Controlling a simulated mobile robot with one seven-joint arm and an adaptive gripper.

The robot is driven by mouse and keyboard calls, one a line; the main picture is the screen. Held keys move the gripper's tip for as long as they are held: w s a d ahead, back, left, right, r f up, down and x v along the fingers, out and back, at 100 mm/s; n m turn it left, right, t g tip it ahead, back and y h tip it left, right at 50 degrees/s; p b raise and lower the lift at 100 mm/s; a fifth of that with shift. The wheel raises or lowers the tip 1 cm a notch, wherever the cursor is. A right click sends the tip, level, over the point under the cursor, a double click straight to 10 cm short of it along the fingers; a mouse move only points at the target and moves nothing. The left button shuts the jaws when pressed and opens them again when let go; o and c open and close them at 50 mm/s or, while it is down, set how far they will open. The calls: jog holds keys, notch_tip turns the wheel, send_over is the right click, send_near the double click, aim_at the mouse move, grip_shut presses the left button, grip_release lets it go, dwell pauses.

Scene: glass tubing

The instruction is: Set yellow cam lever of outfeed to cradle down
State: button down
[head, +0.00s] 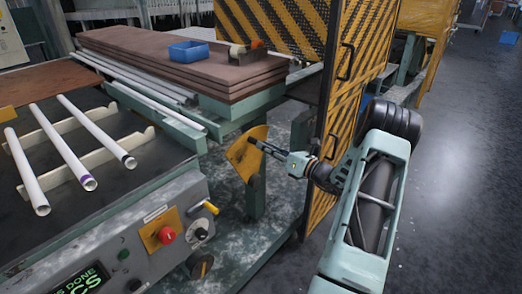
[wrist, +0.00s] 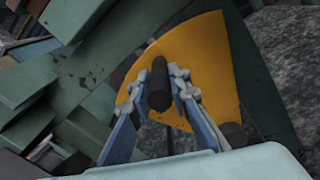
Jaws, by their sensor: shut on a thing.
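The yellow cam lever is a fan-shaped yellow plate (head: 241,158) on a green post of the outfeed frame, at the middle of the head view. It fills the upper middle of the wrist view (wrist: 205,60). A dark round handle (wrist: 159,85) sticks out from the plate toward me. My gripper (wrist: 158,92) is shut on this handle, one finger on each side. In the head view my gripper (head: 290,160) reaches in from the right. The lever's pivot is not clear, and I cannot tell whether the cradle is up or down.
Three white tubes (head: 70,140) lie on pale notched rails at left. A control panel (head: 160,232) with a red button and a small yellow handle (head: 207,207) stands at the front. A striped yellow guard door (head: 355,90) is close beside my arm. Open floor (head: 465,140) lies right.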

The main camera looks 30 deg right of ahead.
jog(key=shift+d, duration=0.45)
jog(key=c, duration=1.8)
grip_release()
jog(key=shift+w, duration=0.1)
jog(key=v, duration=1.2)
jog(key=shift+a, duration=0.1)
